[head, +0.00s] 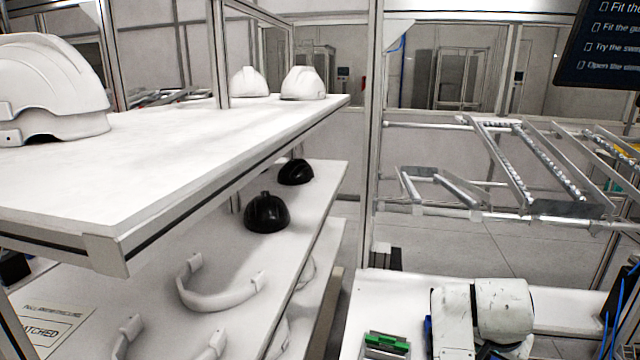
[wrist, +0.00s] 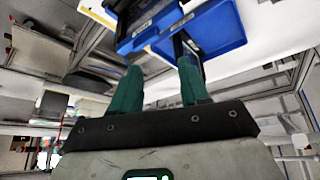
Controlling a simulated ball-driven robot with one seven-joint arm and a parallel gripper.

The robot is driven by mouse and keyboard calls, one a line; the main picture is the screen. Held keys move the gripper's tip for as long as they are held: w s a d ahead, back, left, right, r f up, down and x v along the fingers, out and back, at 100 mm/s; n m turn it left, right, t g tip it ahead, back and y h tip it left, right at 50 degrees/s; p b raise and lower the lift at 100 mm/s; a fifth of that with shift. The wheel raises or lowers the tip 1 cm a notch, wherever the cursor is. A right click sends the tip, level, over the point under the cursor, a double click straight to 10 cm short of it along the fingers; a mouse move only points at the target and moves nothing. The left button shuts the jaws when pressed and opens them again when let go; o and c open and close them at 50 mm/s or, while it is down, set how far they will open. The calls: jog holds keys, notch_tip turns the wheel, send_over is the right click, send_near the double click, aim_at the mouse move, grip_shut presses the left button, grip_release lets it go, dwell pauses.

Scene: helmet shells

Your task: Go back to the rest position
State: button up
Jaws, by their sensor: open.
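My gripper (wrist: 158,68) shows in the wrist view as two green fingers standing apart, with nothing between them. Its fingertips point toward a blue tray (wrist: 222,30) at the top of that view; I cannot tell how far apart they are. In the head view, part of my white arm (head: 480,310) is at the lower right, over the white bench; my gripper cannot be made out there.
White helmet shells (head: 50,85) stand on the upper shelf (head: 150,165). Black domes (head: 267,212) and white curved bands (head: 215,292) lie on the shelf below. A roller rack (head: 500,170) stands behind the bench (head: 400,290). A green-topped item (head: 386,342) is left of my arm.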

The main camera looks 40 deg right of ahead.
jog(key=s+a+f+n+y, duration=0.2)
jog(key=s+a+f+n, duration=0.2)
jog(key=a+f+n, duration=0.4)
jog(key=s+a+f+n+y, duration=0.3)
jog(key=a+f+n, duration=0.4)
jog(key=a, duration=1.2)
jog(key=shift+s+f+n+t, duration=0.4)
jog(key=shift+s+f, duration=0.05)
jog(key=shift+f, duration=0.4)
